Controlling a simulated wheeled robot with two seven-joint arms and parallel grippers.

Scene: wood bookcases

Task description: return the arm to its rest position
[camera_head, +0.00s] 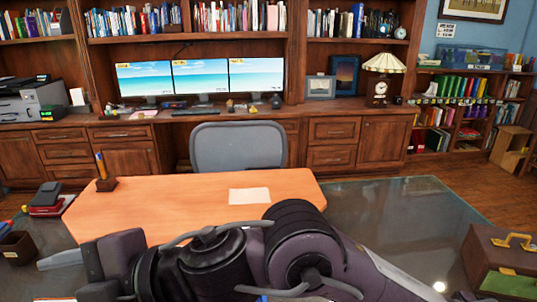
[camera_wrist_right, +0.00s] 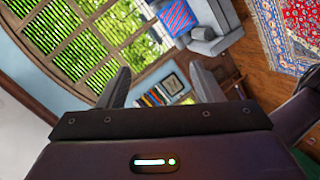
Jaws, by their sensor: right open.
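My right arm comes in from the lower right of the head view and lies across the front of the desk. Its gripper (camera_head: 58,260) points to the left at the lower left, over the desk's front left part. In the right wrist view the gripper (camera_wrist_right: 160,78) has its two dark fingers spread apart with nothing between them. That view looks out tilted over the room, towards a window and a sofa. My left gripper is not in view.
The desk (camera_head: 200,212) has a glass part (camera_head: 420,205) on the right. A pen holder (camera_head: 105,180), a paper sheet (camera_head: 249,196), a dark box (camera_head: 17,248) and stacked books (camera_head: 47,200) lie on it. A brown case (camera_head: 487,245) stands at right. A chair (camera_head: 238,146) is behind.

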